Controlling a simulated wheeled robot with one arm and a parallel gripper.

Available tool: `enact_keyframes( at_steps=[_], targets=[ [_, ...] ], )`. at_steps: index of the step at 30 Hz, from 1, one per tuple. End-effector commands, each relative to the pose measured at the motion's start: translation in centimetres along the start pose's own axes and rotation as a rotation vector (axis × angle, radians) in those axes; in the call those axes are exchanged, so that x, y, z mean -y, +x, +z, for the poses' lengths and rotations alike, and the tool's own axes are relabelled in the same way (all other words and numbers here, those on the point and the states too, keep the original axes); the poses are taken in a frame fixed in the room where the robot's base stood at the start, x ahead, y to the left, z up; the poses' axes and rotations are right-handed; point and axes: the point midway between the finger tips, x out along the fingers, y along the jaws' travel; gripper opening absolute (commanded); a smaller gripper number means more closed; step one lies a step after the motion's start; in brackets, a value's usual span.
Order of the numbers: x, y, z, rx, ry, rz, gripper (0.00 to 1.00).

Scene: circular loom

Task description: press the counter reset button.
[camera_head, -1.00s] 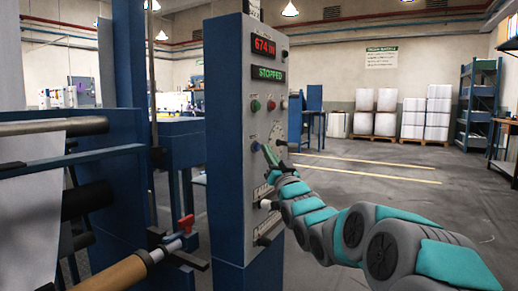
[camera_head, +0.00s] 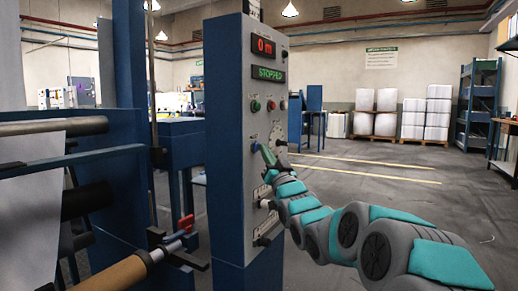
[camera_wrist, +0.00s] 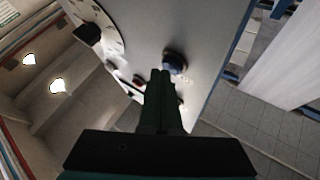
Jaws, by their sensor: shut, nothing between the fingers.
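The control panel (camera_head: 236,90) is a grey-faced blue cabinet. Its upper display (camera_head: 264,48) reads "0 m" in red; the green display (camera_head: 268,73) below reads "STOPPED". A blue button (camera_head: 254,147) sits low on the left of the face and also shows in the wrist view (camera_wrist: 175,62). No label is legible to me. My gripper (camera_head: 263,148) is shut and empty, its tips close beside the blue button. In the wrist view its dark fingers (camera_wrist: 160,74) end just by the button; I cannot tell whether they touch it.
Above the blue button are a green button (camera_head: 255,106) and a red button (camera_head: 271,105). The floor to the right is open.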

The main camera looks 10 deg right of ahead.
Motion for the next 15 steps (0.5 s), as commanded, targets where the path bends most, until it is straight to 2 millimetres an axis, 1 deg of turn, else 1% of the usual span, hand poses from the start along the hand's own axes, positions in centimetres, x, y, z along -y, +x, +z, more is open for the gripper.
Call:
enact_keyframes(
  at_steps=[10, 15],
  targets=[
    [0.06, 0.05, 0.09, 0.001, 0.000, -0.001, 0.00],
    [-0.17, -0.25, -0.03, 0.002, 0.000, 0.000, 0.00]
  ],
)
